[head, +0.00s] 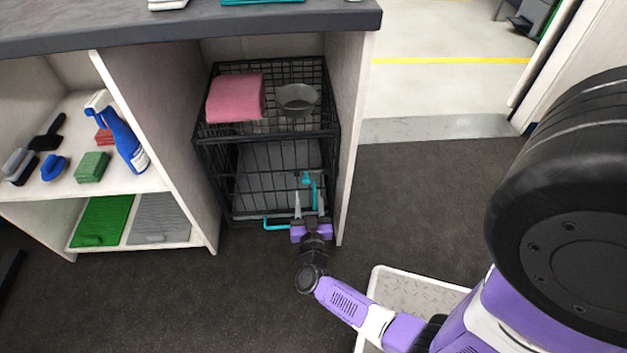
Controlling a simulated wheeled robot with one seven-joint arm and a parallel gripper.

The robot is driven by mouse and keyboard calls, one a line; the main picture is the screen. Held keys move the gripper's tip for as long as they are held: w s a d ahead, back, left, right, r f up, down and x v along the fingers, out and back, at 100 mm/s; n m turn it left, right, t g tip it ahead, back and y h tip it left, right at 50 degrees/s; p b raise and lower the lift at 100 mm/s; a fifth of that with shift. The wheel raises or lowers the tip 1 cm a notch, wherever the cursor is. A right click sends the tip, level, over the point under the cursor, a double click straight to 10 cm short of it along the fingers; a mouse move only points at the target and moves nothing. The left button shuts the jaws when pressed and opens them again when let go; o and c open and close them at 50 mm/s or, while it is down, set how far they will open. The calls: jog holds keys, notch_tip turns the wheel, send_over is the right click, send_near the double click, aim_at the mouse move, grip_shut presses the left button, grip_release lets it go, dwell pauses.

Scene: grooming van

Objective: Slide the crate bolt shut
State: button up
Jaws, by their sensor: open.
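The black wire crate (225,170) stands in the right bay under the counter, its barred front facing me. A teal part (306,179) shows on the right side of its front, just above my gripper. A second teal piece, bent like a handle (275,227), shows low on the front, left of my gripper. I cannot tell which of them is the bolt, nor how far it is slid. My gripper (307,202) is open at the lower right of the crate front, fingers pointing at the bars. Contact with the teal parts cannot be made out.
Left shelves hold a blue spray bottle (125,140), brushes and mats. The dark floor (420,190) at right is free.

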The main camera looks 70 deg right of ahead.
aim_at(307, 182)
jog(key=b+x, duration=0.2)
jog(key=x, duration=0.4)
jog(key=shift+a+f+b, duration=0.1)
jog(key=shift+f+b, duration=0.05)
jog(key=shift+b, duration=0.15)
jog(key=shift+w+d, duration=0.3)
jog(key=shift+d, duration=0.35)
grip_shut()
dwell(0.5)
